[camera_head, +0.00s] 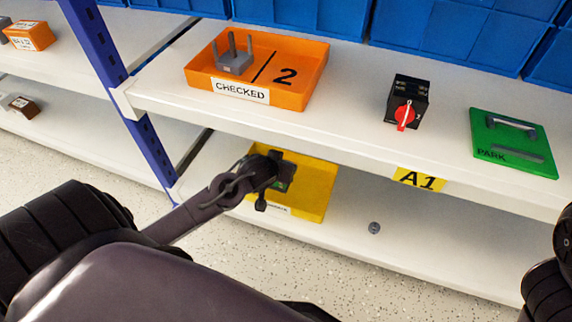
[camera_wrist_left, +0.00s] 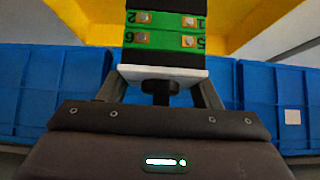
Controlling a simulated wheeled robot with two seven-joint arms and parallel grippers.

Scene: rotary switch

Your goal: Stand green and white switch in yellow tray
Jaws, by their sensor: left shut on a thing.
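The yellow tray (camera_head: 318,182) lies on the lower shelf, below the orange tray. My left gripper (camera_head: 268,184) is over the tray's left part and hides some of it. It is shut on the green and white switch (camera_head: 285,184), which is mostly hidden in the head view. In the left wrist view the switch (camera_wrist_left: 165,38) shows a black and green body with numbered terminals, a white plate and a black knob between the fingers. Yellow tray surface (camera_wrist_left: 237,28) fills the top there. Whether the switch touches the tray I cannot tell. My right gripper is out of view.
The upper shelf (camera_head: 345,118) overhangs the yellow tray. A small grey part (camera_head: 374,228) lies right of the yellow tray.

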